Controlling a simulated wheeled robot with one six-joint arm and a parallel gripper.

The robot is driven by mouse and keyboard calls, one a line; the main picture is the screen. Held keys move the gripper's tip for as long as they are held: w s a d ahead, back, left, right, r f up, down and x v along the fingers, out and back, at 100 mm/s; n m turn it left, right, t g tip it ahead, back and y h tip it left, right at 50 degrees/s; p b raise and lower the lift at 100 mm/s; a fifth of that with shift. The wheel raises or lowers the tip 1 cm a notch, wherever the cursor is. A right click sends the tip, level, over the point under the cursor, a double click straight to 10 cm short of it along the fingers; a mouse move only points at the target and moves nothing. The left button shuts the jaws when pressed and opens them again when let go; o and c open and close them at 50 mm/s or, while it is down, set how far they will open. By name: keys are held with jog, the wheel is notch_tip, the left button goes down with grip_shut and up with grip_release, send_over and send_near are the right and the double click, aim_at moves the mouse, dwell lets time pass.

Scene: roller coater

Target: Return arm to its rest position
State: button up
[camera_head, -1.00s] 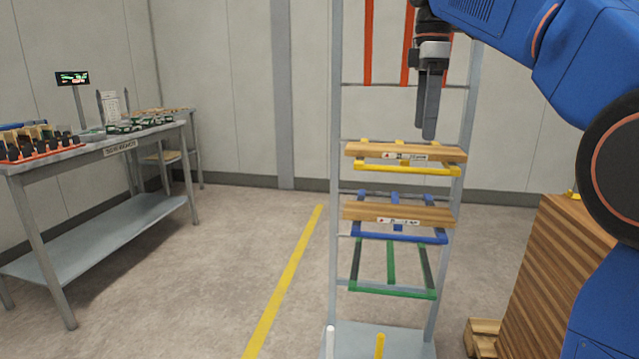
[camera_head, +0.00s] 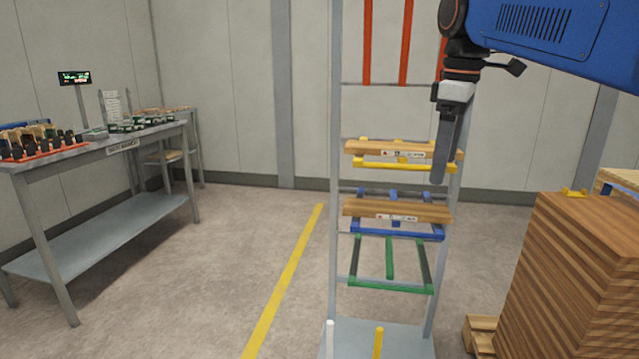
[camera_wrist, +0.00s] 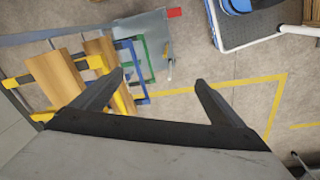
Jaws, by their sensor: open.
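My gripper (camera_head: 440,165) points down in front of the upper right of a tall metal rack (camera_head: 336,240) in the head view. In the wrist view my gripper (camera_wrist: 158,82) has its two fingers spread wide, with nothing between them but floor. My blue arm reaches in from the upper right. A wooden board (camera_head: 365,148) lies on the rack's yellow shelf (camera_head: 385,165). A second wooden board (camera_head: 375,208) lies on the blue shelf (camera_head: 400,233) below. The green shelf (camera_head: 390,262) is empty.
A grey workbench (camera_head: 110,215) with small parts stands at the left. The floor (camera_head: 240,240) between bench and rack is clear, with a yellow line (camera_head: 290,275).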

jog(key=s+d+f+m+t, duration=0.1)
jog(key=s+f+m, duration=0.3)
jog(key=s+f, duration=0.3)
jog(key=s+d+f+m+t, duration=0.1)
jog(key=s+d+f+m, duration=0.1)
jog(key=s+f, duration=0.6)
jog(key=s+d+f+m+t, duration=0.1)
jog(key=s+f+m, duration=0.4)
jog(key=f, duration=1.1)
jog(key=shift+s+d+f+m+t, duration=0.15)
jog(key=shift+s+d+m+t, duration=0.15)
jog(key=shift+s, duration=0.85)
